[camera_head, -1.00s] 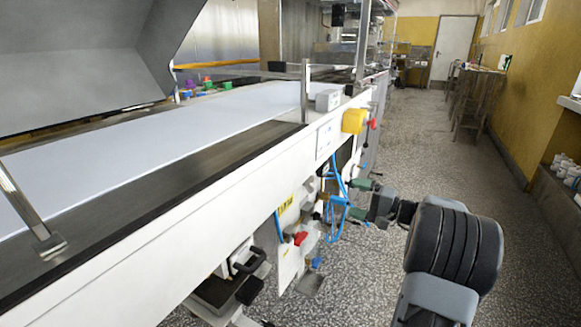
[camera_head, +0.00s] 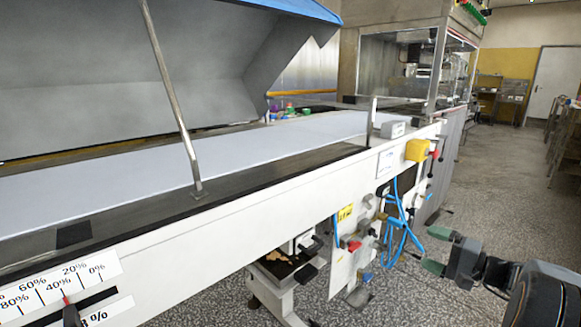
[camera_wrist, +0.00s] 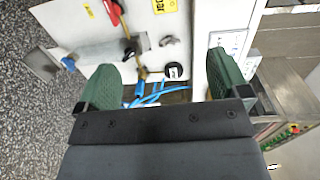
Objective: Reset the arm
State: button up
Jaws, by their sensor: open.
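My gripper (camera_head: 443,252) is at the lower right of the head view, beside the front of the long white machine (camera_head: 300,220). Its green fingers also show in the wrist view (camera_wrist: 163,88), spread well apart with nothing between them. My dark arm reaches in from the lower right edge. Behind the gap between the fingers, the wrist view shows blue hoses (camera_wrist: 150,97) and a white panel with a red knob (camera_wrist: 113,12). The gripper appears apart from the machine.
The belt (camera_head: 230,152) runs along the machine's top under a raised grey hood (camera_head: 80,70). Blue hoses (camera_head: 402,225) and a yellow box (camera_head: 418,150) stick out from its side. A slider with percent marks (camera_head: 65,300) is at lower left. Open speckled floor (camera_head: 500,190) lies to the right.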

jog(key=s+a+r+n+g+h+p, duration=0.2)
jog(key=s+a+r+g+p, duration=0.15)
jog(key=a+r+p, duration=0.35)
jog(key=s+a+r+n+g+h+p, duration=0.1)
jog(key=s+a+r+g+p, duration=0.3)
jog(key=a+p, duration=0.45)
jog(key=s+a+r+n+h+p, duration=0.2)
jog(key=s+r+n+h+p, duration=0.1)
jog(key=s+r+p, duration=0.3)
jog(key=s+a+r+n+g+h+p, duration=0.1)
jog(key=s+a+r+n+h+p, duration=0.1)
jog(key=s+r+h+p, duration=0.4)
notch_tip(320, 180, up, 5)
jog(key=n+p, duration=0.1)
jog(key=p, duration=0.6)
jog(key=shift+a, duration=0.15)
